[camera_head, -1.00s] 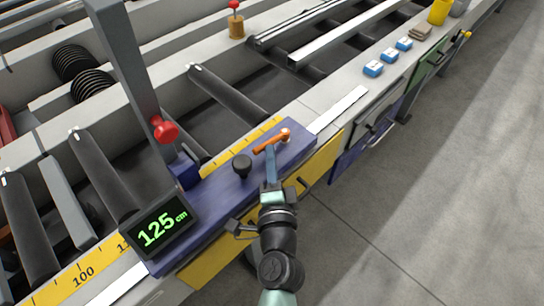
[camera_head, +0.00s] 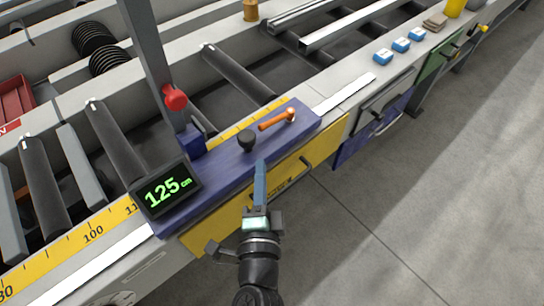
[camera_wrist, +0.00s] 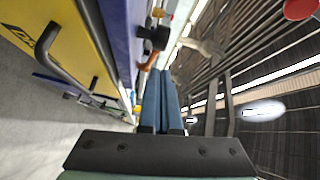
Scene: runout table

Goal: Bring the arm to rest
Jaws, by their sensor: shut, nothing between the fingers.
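My gripper (camera_head: 260,168) points up and away in the head view, in front of the yellow panel below the blue stop carriage (camera_head: 220,178). Its two blue fingers are together and empty, and they also show shut in the wrist view (camera_wrist: 161,85). The fingertips appear close below the black knob (camera_head: 246,139) and left of the orange lever (camera_head: 277,120), apart from the lever. In the wrist view the black knob (camera_wrist: 153,37) and part of the orange lever (camera_wrist: 149,62) lie beyond the fingers.
A red knob (camera_head: 174,97) sits on the grey post. Several blue boxes (camera_head: 401,45) stand on the ledge at upper right. A yellow door with a black handle (camera_head: 309,166) is beside my gripper. The grey floor (camera_head: 400,220) at right is clear.

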